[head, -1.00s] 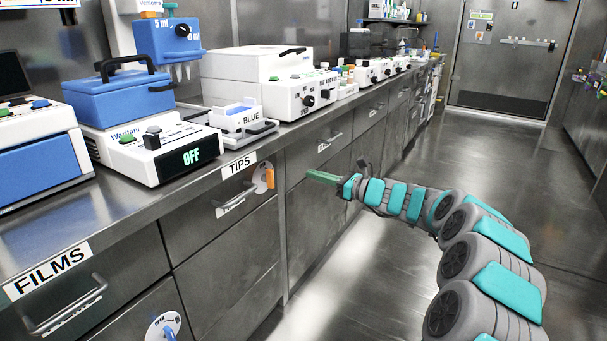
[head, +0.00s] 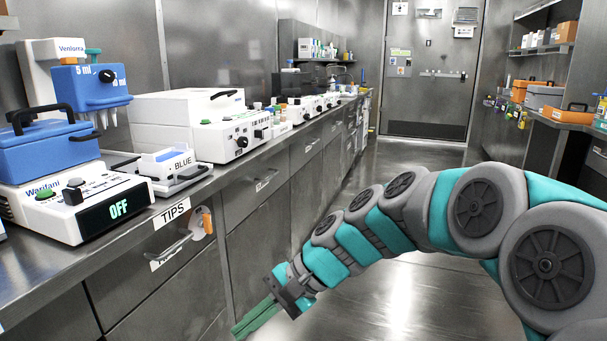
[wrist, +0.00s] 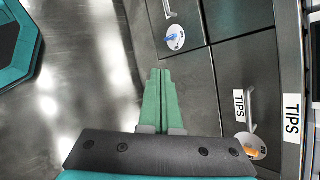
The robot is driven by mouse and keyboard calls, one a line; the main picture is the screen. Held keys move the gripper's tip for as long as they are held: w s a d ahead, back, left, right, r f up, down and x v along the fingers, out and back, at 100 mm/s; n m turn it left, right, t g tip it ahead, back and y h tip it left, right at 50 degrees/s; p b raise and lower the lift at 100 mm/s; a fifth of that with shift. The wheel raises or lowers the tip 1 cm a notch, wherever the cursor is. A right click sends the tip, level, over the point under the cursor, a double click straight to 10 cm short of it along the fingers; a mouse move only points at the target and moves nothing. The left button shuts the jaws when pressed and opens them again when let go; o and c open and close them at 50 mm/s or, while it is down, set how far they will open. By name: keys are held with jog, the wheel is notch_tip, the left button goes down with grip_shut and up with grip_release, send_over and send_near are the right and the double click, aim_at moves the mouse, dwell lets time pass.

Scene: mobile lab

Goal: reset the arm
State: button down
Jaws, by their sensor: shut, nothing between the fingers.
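My gripper (head: 257,318) has green fingers and is at the lower middle of the head view, below counter height, in front of the drawer fronts. The fingers lie together with nothing between them. In the wrist view, my gripper (wrist: 160,85) points over the floor beside the drawers, apart from them. My arm reaches in from the right side of the head view, bent down toward the left.
The TIPS drawer (head: 165,262) has a handle and an orange knob. The counter (head: 150,215) carries a white device reading OFF (head: 80,210) and other instruments. Shelves with boxes (head: 550,50) stand at right. The aisle floor (head: 400,290) is clear toward the door (head: 425,70).

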jog(key=s+d+f+n+h, duration=0.3)
jog(key=s+d+f+h, duration=0.1)
jog(key=s+d, duration=0.6)
jog(key=s+d+f+n+h, duration=0.3)
jog(key=s+d+f+h, duration=0.1)
jog(key=s+d, duration=0.7)
jog(key=d+h, duration=0.1)
jog(key=d, duration=0.2)
jog(key=shift+d+f, duration=0.2)
jog(key=shift+f, duration=0.2)
